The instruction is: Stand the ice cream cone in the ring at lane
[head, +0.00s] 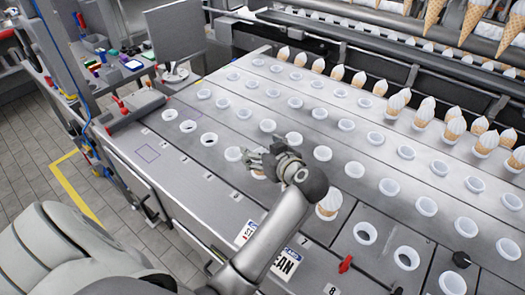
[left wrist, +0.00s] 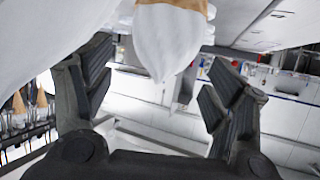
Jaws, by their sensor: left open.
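My left gripper (head: 262,158) is over the front part of the grey bench, its fingers apart. In the left wrist view, the open fingers (left wrist: 165,92) stand on either side of an ice cream cone (left wrist: 168,42) with a white pointed top and a tan base. It sits between the fingers, with clear gaps at both sides. A bit of tan shows just under the gripper in the head view, mostly hidden. Another white and tan cone (head: 329,204) stands beside my left arm. Empty white rings (head: 323,153) line the lanes. My right gripper is not in view.
Several cones (head: 398,101) stand in rings along the back rows, and more hang on the rack (head: 436,14) behind. Numbered labels mark the lanes at the front edge. A red-handled tool (head: 346,264) and black knobs (head: 466,257) lie at front right.

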